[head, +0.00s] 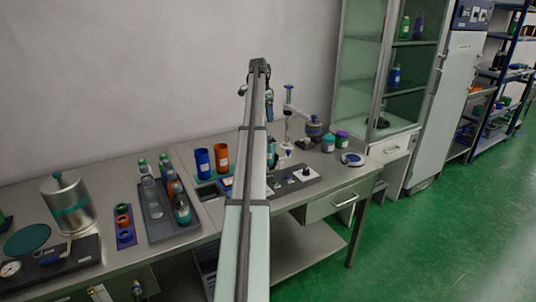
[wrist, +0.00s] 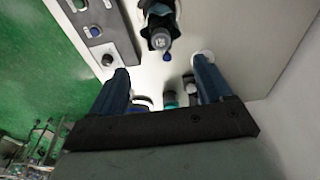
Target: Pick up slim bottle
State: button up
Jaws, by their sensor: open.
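My gripper (wrist: 162,64) is open in the wrist view, its two blue fingers apart with nothing held between them. In the head view my own arm hides most of it. Several bottles stand in a dark tray (head: 156,229) left of my arm, among them a clear one (head: 151,192) and a dark one with a teal label (head: 182,209). I cannot tell for certain which is the slim bottle. In the wrist view, a teal-and-dark item (wrist: 170,98) and a pale-capped item (wrist: 189,86) show beyond the gripper's base, partly hidden by it.
A grey control box (head: 300,180) with knobs stands right of my arm, with an upright stand (head: 289,120) behind it. Blue (head: 203,163) and orange (head: 222,158) cups stand left of my arm. A large steel canister (head: 70,203) stands far left.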

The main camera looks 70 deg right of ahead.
aim_at(268, 134)
jog(key=f, duration=0.4)
jog(key=d+f, duration=0.1)
jog(key=f, duration=0.4)
jog(key=s+f, duration=0.1)
jog(key=f, duration=0.3)
jog(key=shift+s+d+f, duration=0.1)
jog(key=shift+d+f, duration=0.1)
jog(key=shift+f, duration=0.05)
grip_shut()
dwell(0.5)
